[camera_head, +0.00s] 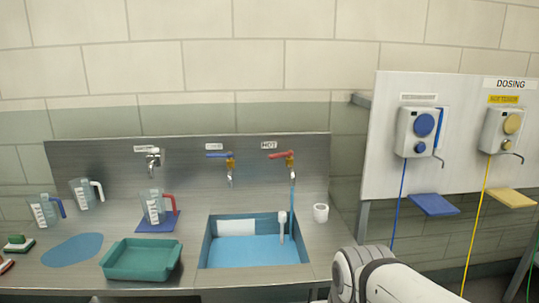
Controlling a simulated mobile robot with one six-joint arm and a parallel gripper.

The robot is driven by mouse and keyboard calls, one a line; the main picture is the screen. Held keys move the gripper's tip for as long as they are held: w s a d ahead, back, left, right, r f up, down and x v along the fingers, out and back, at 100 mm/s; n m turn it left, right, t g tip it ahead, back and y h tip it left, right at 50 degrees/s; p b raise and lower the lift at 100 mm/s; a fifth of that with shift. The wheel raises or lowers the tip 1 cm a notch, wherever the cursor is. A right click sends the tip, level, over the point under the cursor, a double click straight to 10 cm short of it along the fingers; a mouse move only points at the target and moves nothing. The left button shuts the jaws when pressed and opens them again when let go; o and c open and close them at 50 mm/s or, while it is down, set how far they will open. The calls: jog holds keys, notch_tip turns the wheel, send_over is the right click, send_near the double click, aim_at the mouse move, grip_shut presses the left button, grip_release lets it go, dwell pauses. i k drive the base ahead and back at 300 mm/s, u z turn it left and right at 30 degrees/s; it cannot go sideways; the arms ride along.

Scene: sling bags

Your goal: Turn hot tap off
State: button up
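The hot tap (289,160) is on the steel backsplash under a "HOT" label, with a red lever handle (281,154) pointing left. A thin blue stream of water (292,198) runs down from it towards the sink. The sink (205,246) is blue inside and holds blue water (250,251). A white upright piece (283,226) stands in the sink near the stream. My white arm shows at the bottom right, in front of the counter. My gripper is outside the picture.
A blue-handled tap (229,162) is left of the hot tap. A green tray (141,261), a red-handled jug (155,206) and other jugs stand on the left counter. A white cup (321,213) is right of the sink. A dosing panel (387,115) is at right.

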aim_at(281, 155)
jog(key=u, duration=0.15)
jog(key=i, duration=1.05)
jog(key=u, duration=0.4)
